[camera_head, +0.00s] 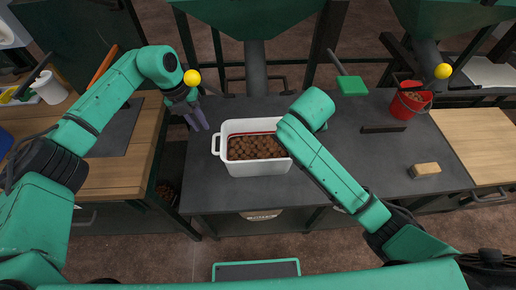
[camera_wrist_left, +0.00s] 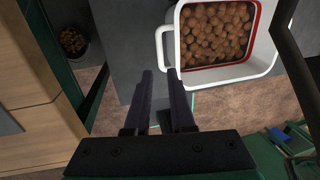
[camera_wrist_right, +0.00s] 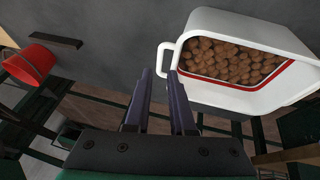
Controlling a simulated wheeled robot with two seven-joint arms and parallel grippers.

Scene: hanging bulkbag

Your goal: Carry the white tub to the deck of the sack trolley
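The white tub (camera_head: 258,168), full of brown round pieces, stands on the dark bench top (camera_head: 225,195); it also shows in the left wrist view (camera_wrist_left: 225,75) and right wrist view (camera_wrist_right: 240,95). My left gripper (camera_head: 203,124) is open and empty, left of the tub. In the left wrist view its fingertips (camera_wrist_left: 160,71) point at the tub's side handle (camera_wrist_left: 160,48), just short of it. My right gripper is hidden behind my forearm in the head view. In the right wrist view it (camera_wrist_right: 160,71) is open, fingertips close to the other handle (camera_wrist_right: 162,57); contact is unclear. A dark green-edged panel (camera_head: 257,271), possibly the trolley deck, lies low in front.
A red bucket (camera_head: 407,101), a green-headed tool (camera_head: 351,85) and a brush-like block (camera_head: 425,170) are on the bench right of the tub. Green hoppers (camera_head: 255,15) stand behind. A wooden worktop (camera_head: 125,175) is at left. Floor shows before the bench.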

